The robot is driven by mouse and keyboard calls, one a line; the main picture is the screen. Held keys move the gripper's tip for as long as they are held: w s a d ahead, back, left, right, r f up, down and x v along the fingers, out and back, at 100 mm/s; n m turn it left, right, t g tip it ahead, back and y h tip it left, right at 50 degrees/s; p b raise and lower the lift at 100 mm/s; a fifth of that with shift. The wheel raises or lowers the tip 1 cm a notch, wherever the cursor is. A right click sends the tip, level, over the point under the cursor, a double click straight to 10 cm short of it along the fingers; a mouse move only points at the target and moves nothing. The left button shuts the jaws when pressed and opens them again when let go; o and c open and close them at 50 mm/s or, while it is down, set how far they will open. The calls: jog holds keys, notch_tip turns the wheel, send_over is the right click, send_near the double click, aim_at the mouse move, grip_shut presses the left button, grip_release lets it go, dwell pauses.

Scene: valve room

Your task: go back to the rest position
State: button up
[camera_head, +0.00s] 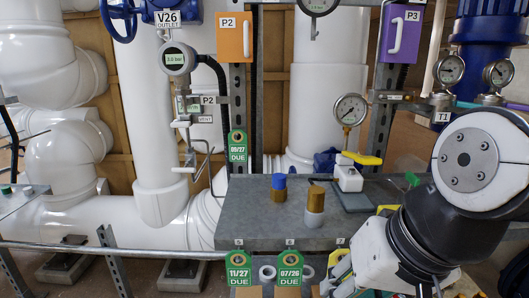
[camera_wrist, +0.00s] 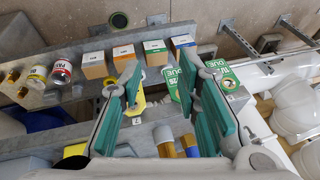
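My gripper (camera_wrist: 165,88) shows in the wrist view with its two teal-padded fingers wide apart. It is open, and nothing is clamped between the pads. Beyond the fingers are a green DUE tag (camera_wrist: 172,84) and the shelf front, apparently not held. In the head view my arm comes in from the right and bends down toward the shelf's front right corner. My fingertips are hard to make out at the bottom edge there.
A grey shelf (camera_head: 245,215) carries a blue-topped brass fitting (camera_head: 278,188), a brass-and-white fitting (camera_head: 315,204) and a yellow-handled valve (camera_head: 350,172). Green tags (camera_head: 238,270) hang at its front. A gauge (camera_head: 349,110) stands behind. Coloured boxes (camera_wrist: 154,52) line a lower ledge.

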jog(key=s+d+f+n+g+h, duration=0.1)
jog(key=s+d+g, duration=0.1)
jog(key=s+d, duration=0.35)
jog(key=s+d+f+g+h, duration=0.1)
jog(key=s+d+g, duration=0.15)
jog(key=s, duration=0.55)
notch_tip(320, 180, up, 27)
jog(key=t+p, duration=0.4)
jog(key=p, duration=2.1)
jog(key=shift+w+d+f+t, duration=0.2)
jog(key=shift+w+d+t, duration=0.05)
jog(key=shift+w+t, duration=0.1)
